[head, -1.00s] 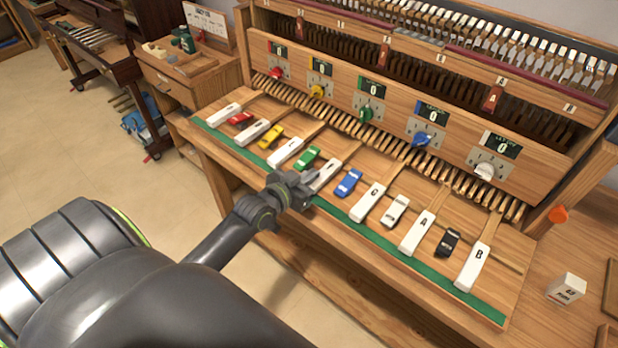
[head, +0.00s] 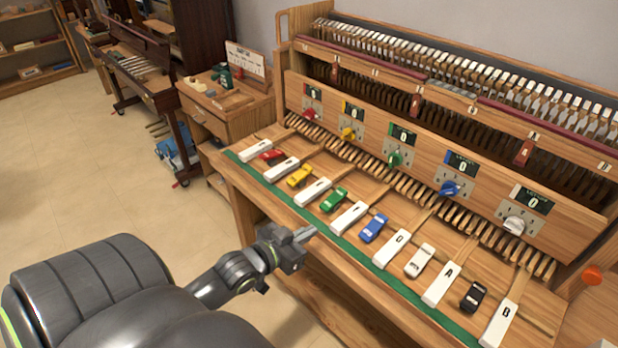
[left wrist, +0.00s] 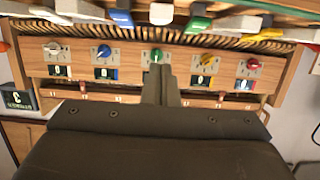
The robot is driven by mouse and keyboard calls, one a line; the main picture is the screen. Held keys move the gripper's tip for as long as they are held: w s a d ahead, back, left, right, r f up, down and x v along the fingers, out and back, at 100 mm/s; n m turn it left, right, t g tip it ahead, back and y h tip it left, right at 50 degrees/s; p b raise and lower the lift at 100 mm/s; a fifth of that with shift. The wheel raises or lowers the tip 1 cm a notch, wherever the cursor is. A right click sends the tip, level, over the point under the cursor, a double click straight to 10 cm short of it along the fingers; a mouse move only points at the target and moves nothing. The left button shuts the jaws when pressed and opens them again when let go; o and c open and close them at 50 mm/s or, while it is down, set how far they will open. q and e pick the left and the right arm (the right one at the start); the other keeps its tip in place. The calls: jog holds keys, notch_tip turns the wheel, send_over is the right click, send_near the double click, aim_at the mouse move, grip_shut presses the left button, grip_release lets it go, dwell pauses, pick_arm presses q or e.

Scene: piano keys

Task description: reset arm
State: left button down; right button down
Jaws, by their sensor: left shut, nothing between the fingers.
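My left gripper (head: 306,235) is shut and empty in the head view. It is in front of the keyboard's green front strip (head: 345,242), near the white key (head: 349,217) between the green and blue cars. In the left wrist view, the closed fingers (left wrist: 159,75) point toward the dial panel, with the green knob (left wrist: 153,56) just behind their tips. My right gripper is not in view.
White keys alternate with a red car (head: 271,155), yellow car (head: 300,176), green car (head: 334,200), blue car (head: 374,228), white car (head: 419,261) and black car (head: 474,296). Coloured knobs and displays reading 0 line the panel. A side cabinet (head: 215,125) stands left; open floor lies beyond.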

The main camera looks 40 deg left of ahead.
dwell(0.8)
pick_arm(q)
jog(key=s+a+f+n+g+y, duration=0.1)
jog(key=s+a+f+g, duration=0.15)
jog(key=f, duration=0.75)
jog(key=s+a+f+g+y, duration=0.15)
jog(key=s+f, duration=0.25)
jog(key=f, duration=0.5)
jog(key=s+a+f+n+g+y, duration=0.1)
jog(key=s+f+g, duration=0.2)
jog(key=f, duration=0.7)
jog(key=s+d+f+g, duration=0.3)
jog(key=s+f, duration=0.6)
jog(key=s, duration=0.3)
jog(key=s+d+f+g+h, duration=0.1)
jog(key=s+d+f+g, duration=0.3)
jog(key=s+f, duration=0.4)
jog(key=s+d, duration=0.1)
jog(key=s, duration=0.4)
jog(key=shift+d+f+m, duration=0.3)
jog(key=shift+d+f, duration=0.05)
jog(key=shift+d, duration=0.05)
jog(key=shift+h, duration=0.25)
